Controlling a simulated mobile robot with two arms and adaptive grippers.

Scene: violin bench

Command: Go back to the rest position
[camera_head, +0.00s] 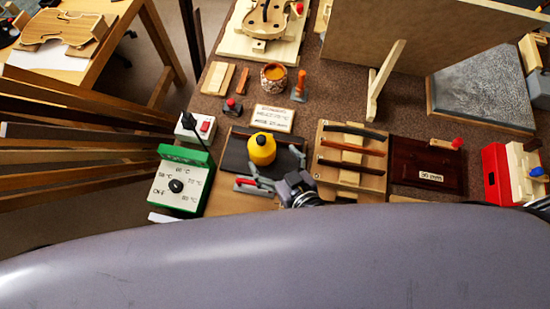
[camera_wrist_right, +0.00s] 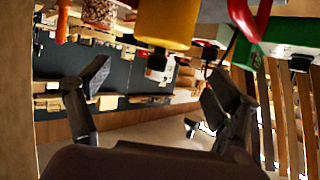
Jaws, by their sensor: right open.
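My right gripper (camera_head: 262,184) is over the front part of the bench, just in front of a yellow bottle (camera_head: 262,149) with a dark top. In the right wrist view, my right gripper (camera_wrist_right: 150,105) has its two dark fingers wide apart with nothing held between them. The yellow bottle (camera_wrist_right: 168,22) shows beyond the fingers, near the top. A red-handled item (camera_head: 250,183) lies close by the gripper; I cannot tell if they touch. My left gripper is not in view. A large grey part of my own body hides the bench's near edge.
A green control box (camera_head: 180,182) with a dial and a white switch box (camera_head: 195,127) stand to the left. A wooden rack with dark strips (camera_head: 351,158) and a dark red box (camera_head: 426,163) lie to the right. A tall board (camera_head: 425,40) stands behind. Wooden slats (camera_head: 80,150) fill the left.

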